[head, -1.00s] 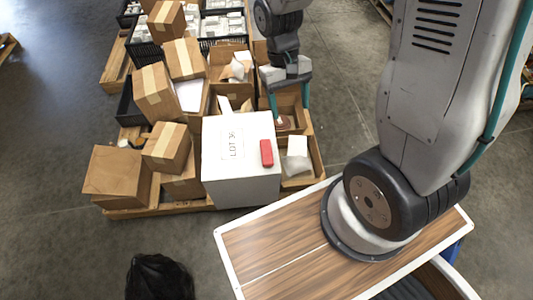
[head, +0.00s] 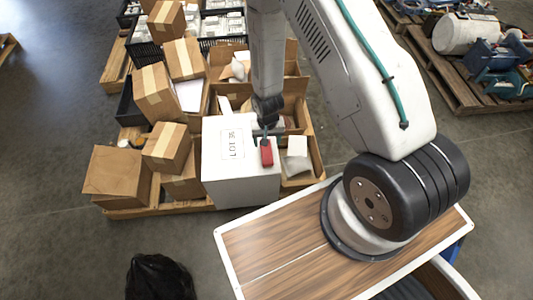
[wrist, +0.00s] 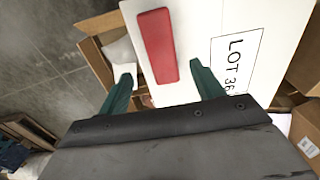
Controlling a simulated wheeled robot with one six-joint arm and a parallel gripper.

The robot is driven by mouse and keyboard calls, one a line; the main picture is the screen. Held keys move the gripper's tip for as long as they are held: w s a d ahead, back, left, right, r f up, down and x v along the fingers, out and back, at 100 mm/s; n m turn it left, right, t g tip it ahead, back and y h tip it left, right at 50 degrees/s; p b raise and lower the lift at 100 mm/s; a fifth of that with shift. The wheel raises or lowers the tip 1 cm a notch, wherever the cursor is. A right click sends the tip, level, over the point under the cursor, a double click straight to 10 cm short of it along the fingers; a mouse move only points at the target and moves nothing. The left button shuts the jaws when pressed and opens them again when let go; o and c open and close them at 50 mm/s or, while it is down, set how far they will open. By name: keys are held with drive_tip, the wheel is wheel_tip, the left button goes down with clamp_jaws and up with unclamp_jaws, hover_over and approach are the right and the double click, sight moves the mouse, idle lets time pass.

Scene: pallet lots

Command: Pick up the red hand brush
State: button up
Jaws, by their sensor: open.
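The red hand brush (head: 266,154) lies on top of the white box marked LOT 36 (head: 230,178), near its right edge. In the wrist view the brush (wrist: 157,47) shows as a plain red block on the white box top (wrist: 210,25). My gripper (wrist: 165,75) is open, with its two green fingers set apart on either side of the brush's near end. The brush lies mostly beyond the fingertips, and nothing is held. In the head view my gripper (head: 265,135) is over the far end of the brush; its fingers are partly hidden by the arm.
Brown cartons (head: 118,170) are piled left of the white box. An open carton (head: 298,170) with pale contents stands on its right. Black crates (head: 145,50) are at the back. Another loaded pallet (head: 450,85) is at the far right.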

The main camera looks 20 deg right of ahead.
sight(266, 151)
drive_tip(key=f, duration=0.7)
drive_tip(key=shift+s+a+f, duration=0.1)
drive_tip(key=shift+a+f, duration=0.15)
drive_tip(key=c, duration=1.2)
drive_tip(key=shift+r, duration=0.1)
drive_tip(key=shift+r, duration=0.5)
drive_tip(key=shift+s+r, duration=0.3)
drive_tip(key=shift+r, duration=0.35)
drive_tip(key=shift+s+r, duration=0.25)
drive_tip(key=shift+r, duration=0.35)
drive_tip(key=s+r, duration=0.1)
drive_tip(key=s, duration=1.4)
drive_tip(key=shift+r, duration=0.2)
